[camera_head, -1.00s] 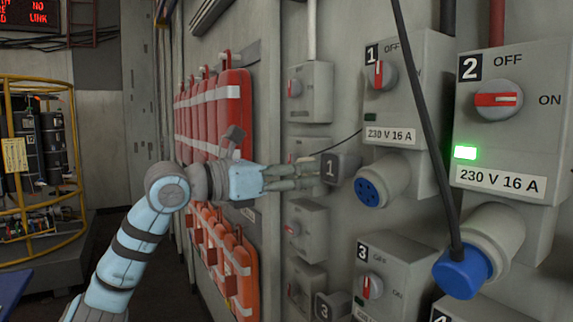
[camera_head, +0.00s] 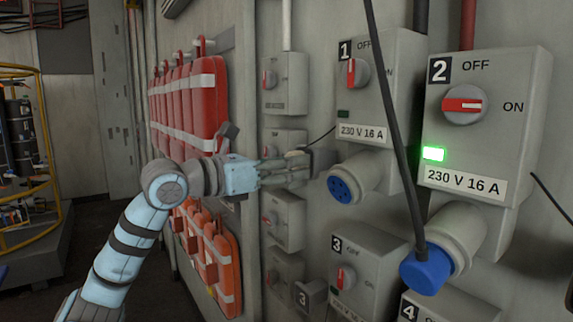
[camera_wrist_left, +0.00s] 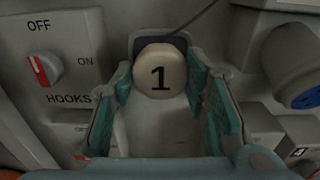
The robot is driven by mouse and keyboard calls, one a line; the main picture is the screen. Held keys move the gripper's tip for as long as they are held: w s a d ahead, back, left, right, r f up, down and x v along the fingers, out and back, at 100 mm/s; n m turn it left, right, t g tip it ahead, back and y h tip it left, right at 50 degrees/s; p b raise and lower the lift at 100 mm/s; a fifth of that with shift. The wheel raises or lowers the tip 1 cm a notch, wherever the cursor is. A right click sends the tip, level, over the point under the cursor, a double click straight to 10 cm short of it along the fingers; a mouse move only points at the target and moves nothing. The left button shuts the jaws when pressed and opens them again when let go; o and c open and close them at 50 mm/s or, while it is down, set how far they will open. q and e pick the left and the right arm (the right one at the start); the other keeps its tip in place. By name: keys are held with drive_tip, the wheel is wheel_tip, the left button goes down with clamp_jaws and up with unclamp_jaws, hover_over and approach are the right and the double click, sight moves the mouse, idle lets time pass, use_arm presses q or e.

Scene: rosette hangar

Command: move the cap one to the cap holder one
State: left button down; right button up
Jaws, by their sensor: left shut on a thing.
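Cap one (camera_wrist_left: 158,72) is a cream round cap with a black 1, in the middle of the left wrist view. My left gripper (camera_wrist_left: 161,82) is shut on it, a finger on each side; in the head view the gripper (camera_head: 300,168) reaches in from the left. Cap holder one (camera_head: 322,157) is a grey block on the wall at the fingertips, its number hidden. The holder's dark rim (camera_wrist_left: 176,37) shows behind the cap in the wrist view. I cannot tell whether the cap touches or sits in it. My right gripper is out of view.
Socket box 1 (camera_head: 378,90) with its blue-faced outlet (camera_head: 343,188) is just right of the holder. A black cable hangs before box 2 (camera_head: 490,120) into a blue plug (camera_head: 427,270). A hooks switch box (camera_wrist_left: 55,70) is close left. Holder 3 (camera_head: 310,294) is below.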

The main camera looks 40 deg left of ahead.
use_arm(q)
drive_tip(key=shift+r, duration=0.1)
drive_tip(key=shift+w+d+p, duration=0.1)
drive_tip(key=shift+w+p, duration=0.35)
drive_tip(key=shift+p, duration=0.15)
idle(0.4)
drive_tip(key=c, duration=0.8)
unclamp_jaws()
drive_tip(key=shift+c, duration=0.2)
wheel_tip(320, 180, up, 10)
